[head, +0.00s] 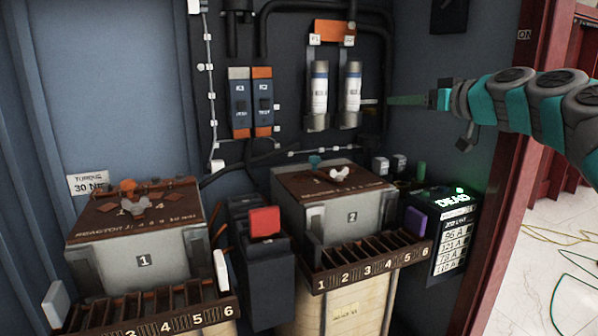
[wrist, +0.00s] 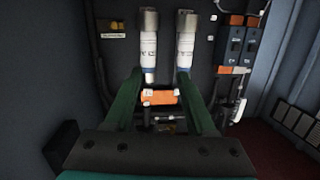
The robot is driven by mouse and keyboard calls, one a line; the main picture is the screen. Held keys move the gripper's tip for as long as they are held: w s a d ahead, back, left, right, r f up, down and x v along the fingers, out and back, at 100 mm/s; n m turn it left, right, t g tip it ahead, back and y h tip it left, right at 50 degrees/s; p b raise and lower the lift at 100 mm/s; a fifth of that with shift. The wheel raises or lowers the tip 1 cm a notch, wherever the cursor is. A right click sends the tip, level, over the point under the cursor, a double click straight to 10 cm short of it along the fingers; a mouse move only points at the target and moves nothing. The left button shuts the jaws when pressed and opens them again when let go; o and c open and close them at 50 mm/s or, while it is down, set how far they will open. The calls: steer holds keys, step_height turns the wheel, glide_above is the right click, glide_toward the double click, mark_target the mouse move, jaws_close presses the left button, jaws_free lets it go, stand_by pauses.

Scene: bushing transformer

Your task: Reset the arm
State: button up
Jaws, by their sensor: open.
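My arm (head: 540,100) reaches in from the right side of the head view, raised above the boxes. My gripper (head: 403,100) points left, to the right of two white cylinders (head: 335,88) on the back wall. In the wrist view its two green fingers (wrist: 160,76) stand apart with nothing held between them. The same cylinders (wrist: 167,45) show beyond the fingertips in that view. I cannot tell the exact gap between fingers and wall.
Box 1 (head: 140,262) and box 2 (head: 345,222) stand below, with numbered slot racks (head: 375,264) in front. A red-topped dark unit (head: 264,222) sits between them. A black "DEAD" panel (head: 440,232) is at right, by a red door frame (head: 520,180). Open floor lies beyond.

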steer(key=s+a+f+g, duration=0.2)
steer(key=s+a+f, duration=0.3)
steer(key=f, duration=0.1)
steer(key=s+a+f+g+h, duration=0.1)
steer(key=s+a+f+g, duration=0.2)
steer(key=s+a+f, duration=0.3)
steer(key=s+a+f+g, duration=0.3)
steer(key=s+a+f, duration=0.3)
steer(key=f, duration=0.1)
steer(key=shift+s+a+f, duration=0.2)
steer(key=shift+a+f, duration=0.05)
steer(key=shift+f, duration=0.15)
steer(key=s+d+f+m+g+h+b, duration=0.1)
steer(key=s+d+f+m+g+h, duration=0.1)
steer(key=s+f, duration=1)
steer(key=s+d+f+m+g+h+b, duration=0.1)
steer(key=s+d+f+m+g+h, duration=0.2)
steer(key=s+f, duration=0.9)
steer(key=s+d+g+h, duration=0.2)
steer(key=s+d+g, duration=0.1)
steer(key=s, duration=0.3)
steer(key=shift+d+f, duration=0.4)
steer(key=shift+d, duration=0.2)
steer(key=shift+s, duration=0.1)
